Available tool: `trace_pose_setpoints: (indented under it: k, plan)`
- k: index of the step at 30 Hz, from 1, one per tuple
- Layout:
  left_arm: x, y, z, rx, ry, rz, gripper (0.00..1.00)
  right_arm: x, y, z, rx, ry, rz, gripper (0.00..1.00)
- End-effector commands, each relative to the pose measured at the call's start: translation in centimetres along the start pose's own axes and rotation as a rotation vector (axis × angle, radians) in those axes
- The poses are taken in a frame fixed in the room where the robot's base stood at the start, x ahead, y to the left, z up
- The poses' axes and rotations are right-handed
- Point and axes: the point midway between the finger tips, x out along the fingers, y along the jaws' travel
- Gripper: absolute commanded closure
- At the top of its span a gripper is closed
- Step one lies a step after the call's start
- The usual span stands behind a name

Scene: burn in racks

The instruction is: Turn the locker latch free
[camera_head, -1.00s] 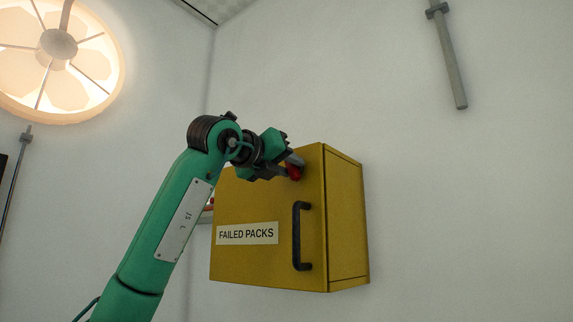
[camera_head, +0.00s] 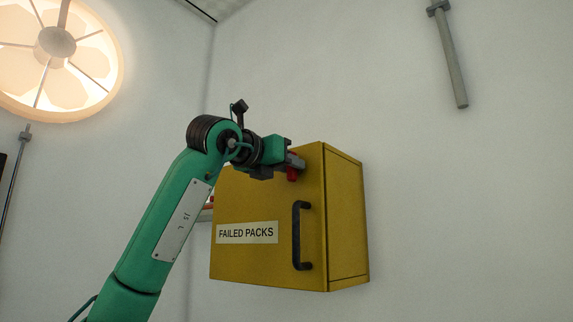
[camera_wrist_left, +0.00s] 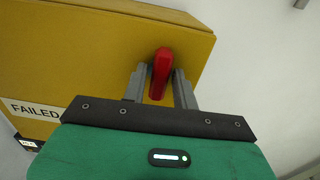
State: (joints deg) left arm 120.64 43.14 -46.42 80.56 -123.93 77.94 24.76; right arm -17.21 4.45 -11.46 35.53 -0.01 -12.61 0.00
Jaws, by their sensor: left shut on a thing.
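The yellow locker (camera_head: 312,215) hangs on the wall with its door shut; it also fills the upper left of the left wrist view (camera_wrist_left: 90,60). Its red latch (camera_head: 292,175) is near the top right of the door, partly hidden by my gripper. In the left wrist view the red latch (camera_wrist_left: 161,72) stands between the two grey fingers, lengthwise along them. My left gripper (camera_head: 297,163) is shut on the latch; it also shows in the left wrist view (camera_wrist_left: 159,85). My right gripper is in neither view.
A black handle (camera_head: 297,236) stands out from the door below the latch. A "FAILED PACKS" label (camera_head: 247,233) is on the door. A round lit fan-like fixture (camera_head: 55,50) is at the upper left, and a grey pipe (camera_head: 450,60) is on the wall at the right. The wall around the locker is mostly bare.

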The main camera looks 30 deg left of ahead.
Motion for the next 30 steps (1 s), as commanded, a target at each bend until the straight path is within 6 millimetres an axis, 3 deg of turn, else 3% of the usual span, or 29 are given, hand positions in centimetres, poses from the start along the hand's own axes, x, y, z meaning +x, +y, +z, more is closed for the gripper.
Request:
trace_pose_setpoints:
  k: [5, 6, 7, 16, 20, 30]
  plan:
    - [0.2, -0.1, -0.3, 0.000, 0.008, 0.000, 0.94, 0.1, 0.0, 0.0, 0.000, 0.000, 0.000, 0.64]
    - [0.2, -0.1, -0.3, 0.000, 0.008, 0.000, 0.63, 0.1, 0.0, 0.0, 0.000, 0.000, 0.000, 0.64]
    - [0.2, -0.1, -0.3, 0.000, 0.008, 0.000, 0.60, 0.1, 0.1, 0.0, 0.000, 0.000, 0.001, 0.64]
    - [-0.1, 0.0, -0.1, -0.001, 0.002, 0.000, 0.60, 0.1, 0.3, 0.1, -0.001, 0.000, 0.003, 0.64]
    - [-1.2, 0.0, -0.3, -0.001, -0.001, -0.001, 0.60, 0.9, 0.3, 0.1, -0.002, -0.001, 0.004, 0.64]
    - [-8.5, 0.0, -0.6, -0.001, 0.000, -0.001, 0.60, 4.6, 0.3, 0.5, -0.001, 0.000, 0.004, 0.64]
